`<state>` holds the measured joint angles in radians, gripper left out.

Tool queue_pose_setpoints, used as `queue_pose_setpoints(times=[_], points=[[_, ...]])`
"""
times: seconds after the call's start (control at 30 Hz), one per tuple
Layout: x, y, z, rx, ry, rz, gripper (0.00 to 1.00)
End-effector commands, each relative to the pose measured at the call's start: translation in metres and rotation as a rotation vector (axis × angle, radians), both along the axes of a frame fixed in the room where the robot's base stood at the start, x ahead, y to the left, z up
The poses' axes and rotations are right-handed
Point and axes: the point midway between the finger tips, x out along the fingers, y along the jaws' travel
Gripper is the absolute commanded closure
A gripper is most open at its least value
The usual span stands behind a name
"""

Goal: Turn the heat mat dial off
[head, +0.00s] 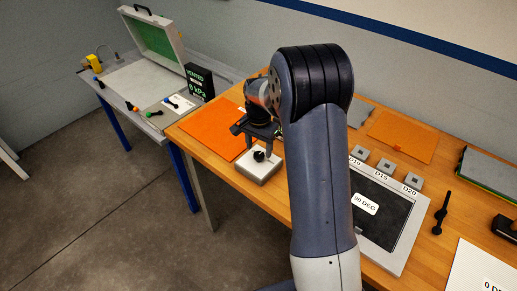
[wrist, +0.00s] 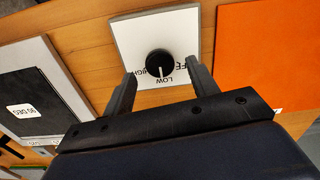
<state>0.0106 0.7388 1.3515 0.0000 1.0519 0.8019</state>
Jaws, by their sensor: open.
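The heat mat dial is a black knob (wrist: 159,63) on a white plate (wrist: 125,38) in the wrist view. Its pale pointer line aims down in that picture, toward the word LOW. HIGH is at its lower left, and part of OFF shows at its right. In the head view the knob (head: 259,155) sits on a small white box (head: 258,171) near the bench's front edge. My gripper (wrist: 162,72) is open, with a finger on each side of the knob. Whether the fingers touch it cannot be told. In the head view my gripper (head: 257,132) is above the knob.
An orange sheet (head: 220,128) lies beside the dial box. A dark panel marked 90 DEG (head: 377,229) lies in a grey frame on the other side, partly hidden by my arm. A black display (head: 199,82) reads VENTED, 0 kPa on the left table.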

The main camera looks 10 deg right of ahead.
Motion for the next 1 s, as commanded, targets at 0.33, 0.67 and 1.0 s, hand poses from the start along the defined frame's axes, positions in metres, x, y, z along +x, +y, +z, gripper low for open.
queue_pose_setpoints(times=[0.33,0.67,1.0], points=[[0.000,0.000,-0.024,0.000,0.000,0.001,0.44],[0.000,0.000,-0.024,0.000,0.000,0.001,0.56],[0.000,0.000,-0.024,0.000,-0.001,0.001,0.83]])
